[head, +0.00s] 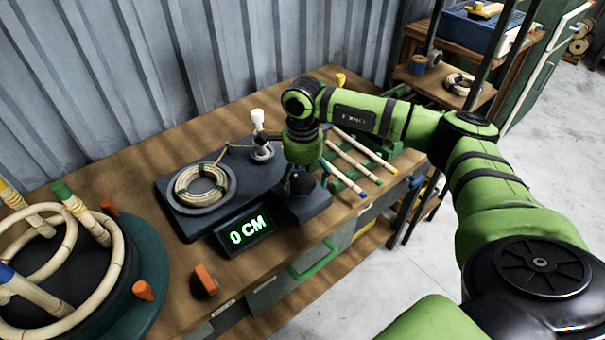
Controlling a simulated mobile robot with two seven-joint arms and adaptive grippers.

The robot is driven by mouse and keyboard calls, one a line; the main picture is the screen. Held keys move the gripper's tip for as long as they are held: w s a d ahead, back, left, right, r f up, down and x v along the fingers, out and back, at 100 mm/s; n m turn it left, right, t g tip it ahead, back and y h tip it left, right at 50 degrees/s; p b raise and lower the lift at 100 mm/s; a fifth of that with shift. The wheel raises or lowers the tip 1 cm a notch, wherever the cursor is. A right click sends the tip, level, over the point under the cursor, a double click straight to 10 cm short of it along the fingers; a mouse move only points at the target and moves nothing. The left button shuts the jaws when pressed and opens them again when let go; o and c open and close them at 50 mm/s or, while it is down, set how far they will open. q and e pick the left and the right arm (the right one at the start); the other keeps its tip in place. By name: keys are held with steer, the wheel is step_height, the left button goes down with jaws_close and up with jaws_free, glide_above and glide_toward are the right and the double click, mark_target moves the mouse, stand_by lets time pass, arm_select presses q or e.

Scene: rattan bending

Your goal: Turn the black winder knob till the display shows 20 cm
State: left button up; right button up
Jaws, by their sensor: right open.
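The display (246,233) on the front of the dark winder (195,224) reads "0 CM" in green. A coil of pale rattan (201,188) lies on the round plate at the winder's left side. The black winder knob (302,186) is at the winder's right end, partly hidden by my right gripper (302,178). My right gripper points down over the knob and is open, with its fingers close around it. I cannot tell whether they touch. My left gripper is out of view.
A white-topped post (258,125) stands behind the coil. Rattan poles (345,165) lie on a green rack to the right. A round dark jig with bent rattan (100,275) fills the left.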

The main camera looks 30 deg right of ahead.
steer(key=c, duration=1.1)
steer(key=shift+m, duration=0.4)
steer(key=shift+f+m+b, duration=0.1)
steer(key=shift+m+b, duration=0.35)
steer(key=shift+m, duration=0.45)
steer(key=m, duration=0.2)
steer(key=shift+m+b, duration=0.35)
steer(key=shift+m, duration=0.05)
steer(key=m+b, duration=0.1)
steer(key=m, duration=0.4)
steer(key=shift+s, duration=0.1)
steer(key=m, duration=0.5)
steer(key=shift+a+m, duration=0.1)
steer(key=shift+m, duration=0.3)
steer(key=m, duration=0.5)
steer(key=shift+s+a+f, duration=0.1)
steer(key=shift+a+f, duration=0.05)
steer(key=shift+a, duration=0.05)
